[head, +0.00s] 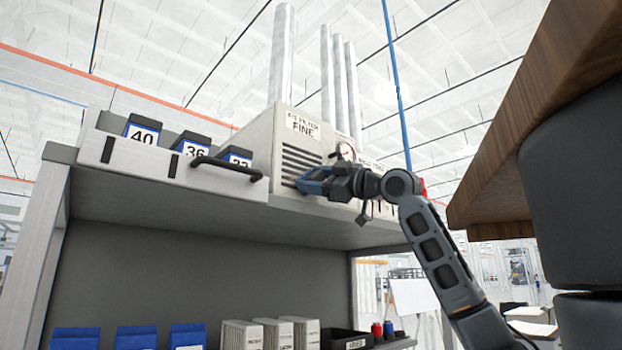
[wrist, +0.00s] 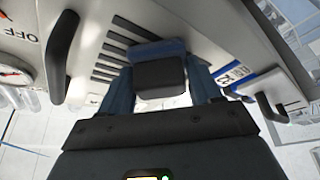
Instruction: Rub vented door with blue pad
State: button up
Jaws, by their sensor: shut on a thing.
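The vented door (head: 299,158) is the pale front of a cabinet labelled "FINE", with dark horizontal slots; its slots also show in the wrist view (wrist: 112,48). My gripper (head: 322,182) is at the lower right of the slots, in front of the door. In the wrist view my gripper (wrist: 160,85) has its blue fingers either side of a dark block with a blue face, the blue pad (wrist: 158,50). It is shut on the pad. The pad's blue face is against or very near the door beside the slots; I cannot tell whether it touches.
A drawer (head: 170,165) with numbered blue packs and a black handle stands left of the cabinet on the shelf. A round gauge (head: 345,152) is at the cabinet's right. A wooden-topped surface (head: 540,100) hangs into view at upper right. Blue boxes (head: 132,337) stand below.

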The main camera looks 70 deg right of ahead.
jog(key=shift+w+a+b, duration=0.25)
jog(key=shift+w+a, duration=0.4)
jog(key=shift+a, duration=0.4)
jog(key=shift+w+a+b, duration=0.2)
jog(key=shift+w+a, duration=0.45)
jog(key=shift+a, duration=0.35)
jog(key=shift+w+a+b, duration=0.25)
jog(key=shift+w+a, duration=0.4)
jog(key=shift+a, duration=0.4)
jog(key=s+a+b, duration=0.1)
jog(key=s+a, duration=0.2)
jog(key=s, duration=0.2)
jog(key=shift+s, duration=0.15)
jog(key=shift+s+a, duration=0.4)
jog(key=shift+s, duration=0.25)
jog(key=shift+s+a, duration=0.4)
jog(key=shift+s, duration=0.2)
jog(key=w+d, duration=0.3)
jog(key=w, duration=0.3)
jog(key=shift+d+p, duration=0.3)
jog(key=shift+p, duration=0.1)
